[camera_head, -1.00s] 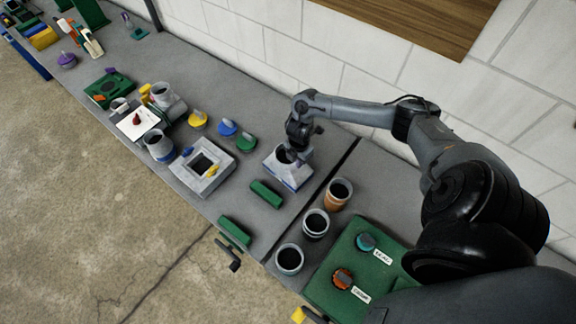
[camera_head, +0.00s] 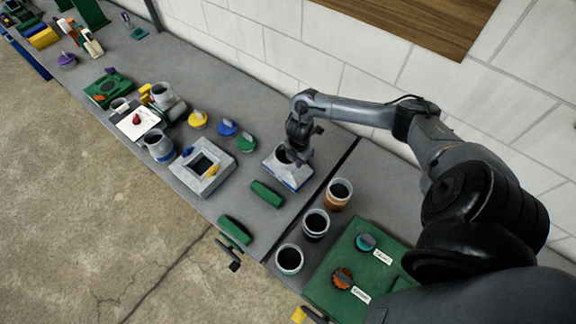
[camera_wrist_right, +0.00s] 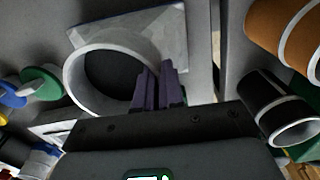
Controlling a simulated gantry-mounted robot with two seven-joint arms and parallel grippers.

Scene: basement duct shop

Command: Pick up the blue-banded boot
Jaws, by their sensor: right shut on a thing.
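The blue-banded boot (camera_head: 290,178) is a grey piece with a flared square base, a blue band low on its side and a round collar. It stands upright on the grey bench, left of the dark seam. My right gripper (camera_head: 290,152) is above it, shut on the rim of the collar. In the right wrist view the boot's round opening (camera_wrist_right: 105,78) and pale base show, with the dark finger pads (camera_wrist_right: 160,88) close together at the rim. The fingers hide part of the rim. My left gripper is not in view.
An orange-banded cup (camera_head: 338,194) and two dark-banded cups stand to the right. A green block (camera_head: 267,194) lies in front. A grey square frame (camera_head: 187,178) and several coloured-knob lids are left. A wall is behind.

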